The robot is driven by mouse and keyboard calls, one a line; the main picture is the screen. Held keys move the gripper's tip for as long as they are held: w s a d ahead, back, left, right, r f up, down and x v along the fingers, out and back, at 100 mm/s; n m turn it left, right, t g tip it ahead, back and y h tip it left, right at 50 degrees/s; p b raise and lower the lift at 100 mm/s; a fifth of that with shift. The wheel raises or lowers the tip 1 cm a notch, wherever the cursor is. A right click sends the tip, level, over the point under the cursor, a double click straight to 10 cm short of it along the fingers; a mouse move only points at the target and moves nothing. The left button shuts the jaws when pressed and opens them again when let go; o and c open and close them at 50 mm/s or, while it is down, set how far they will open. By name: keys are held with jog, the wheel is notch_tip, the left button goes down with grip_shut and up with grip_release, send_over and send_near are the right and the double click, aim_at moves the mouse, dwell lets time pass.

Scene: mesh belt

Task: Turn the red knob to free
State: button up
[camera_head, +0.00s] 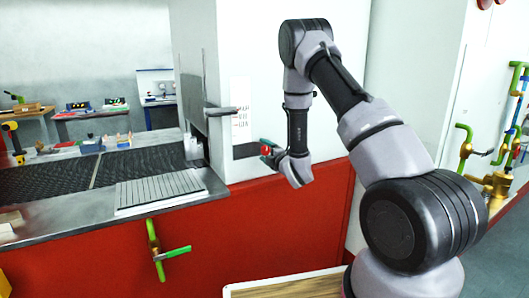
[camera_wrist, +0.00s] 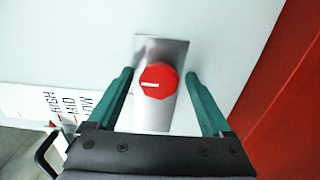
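The red knob (camera_wrist: 158,80) shows in the wrist view, with a white line across its face, on a small metal plate (camera_wrist: 178,48) on the white wall. The line looks nearly level in that picture. In the head view the knob (camera_head: 265,150) is a small red spot low on the white cabinet, partly hidden by my gripper (camera_head: 265,154). In the wrist view my gripper (camera_wrist: 160,74) is open, its two green fingers on either side of the knob. Gaps show between the fingers and the knob. The depth between fingertips and knob is hard to judge.
A label (camera_wrist: 60,103) reading HIGH, MID, LOW is beside the plate. The mesh belt (camera_head: 45,185) and a grated metal plate (camera_head: 160,190) lie left. A green-handled valve (camera_head: 158,252) is on the red front.

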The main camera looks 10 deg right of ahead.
jog(key=shift+s, duration=0.1)
jog(key=v, duration=1)
jog(key=shift+s+d, duration=0.15)
jog(key=shift+s, duration=0.15)
jog(key=s+d+r+m+g+h, duration=0.1)
jog(key=d+r+m+g+h, duration=0.4)
jog(key=r+m, duration=1.15)
jog(key=s+a+r+m+g, duration=0.1)
jog(key=s+r+m, duration=0.3)
jog(key=s, duration=1)
jog(key=s+a+r+m+g+y, duration=0.1)
jog(key=s+r+m+g, duration=0.3)
jog(key=s, duration=1.1)
notch_tip(320, 180, up, 2)
jog(key=shift+r+m, duration=0.1)
jog(key=shift+m, duration=0.65)
